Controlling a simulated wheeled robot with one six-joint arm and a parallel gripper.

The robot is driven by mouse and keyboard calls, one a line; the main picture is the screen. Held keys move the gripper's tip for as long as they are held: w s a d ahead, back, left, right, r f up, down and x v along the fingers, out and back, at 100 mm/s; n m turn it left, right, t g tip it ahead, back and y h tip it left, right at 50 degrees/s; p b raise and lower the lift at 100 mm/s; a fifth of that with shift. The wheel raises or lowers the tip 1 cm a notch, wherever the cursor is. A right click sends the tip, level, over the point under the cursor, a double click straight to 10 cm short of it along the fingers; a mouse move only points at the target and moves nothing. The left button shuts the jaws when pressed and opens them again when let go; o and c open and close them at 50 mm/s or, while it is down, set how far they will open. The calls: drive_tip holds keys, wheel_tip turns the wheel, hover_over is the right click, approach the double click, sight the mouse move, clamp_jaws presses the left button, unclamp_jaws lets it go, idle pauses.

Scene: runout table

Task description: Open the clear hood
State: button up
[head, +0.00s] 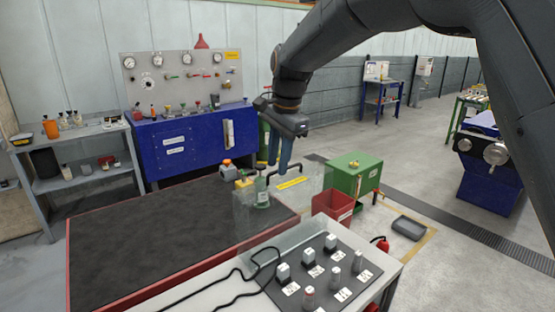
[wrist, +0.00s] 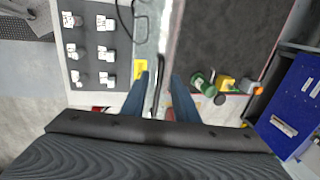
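The clear hood (head: 245,222) is a see-through box at the corner between the dark table and the switch panel. It bears a yellow label (head: 291,183) and a black handle (head: 291,172). Its edges are faint, so I cannot tell its exact outline; it looks closed. My gripper (head: 278,163) points down at the handle with its two blue fingers apart. In the wrist view the gripper (wrist: 161,82) has a dark bar, seemingly the handle (wrist: 156,98), between the fingers. I cannot tell whether either finger touches it.
A green bottle (wrist: 203,82) and small yellow and orange containers stand close beside my fingers. The panel with several switches (head: 318,268) has loose black cables. A green box (head: 355,172) and red bin (head: 333,204) stand behind. The dark tabletop (head: 160,230) is mostly clear.

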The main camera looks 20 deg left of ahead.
drive_tip(key=shift+f, duration=0.45)
clamp_jaws()
idle(1.1)
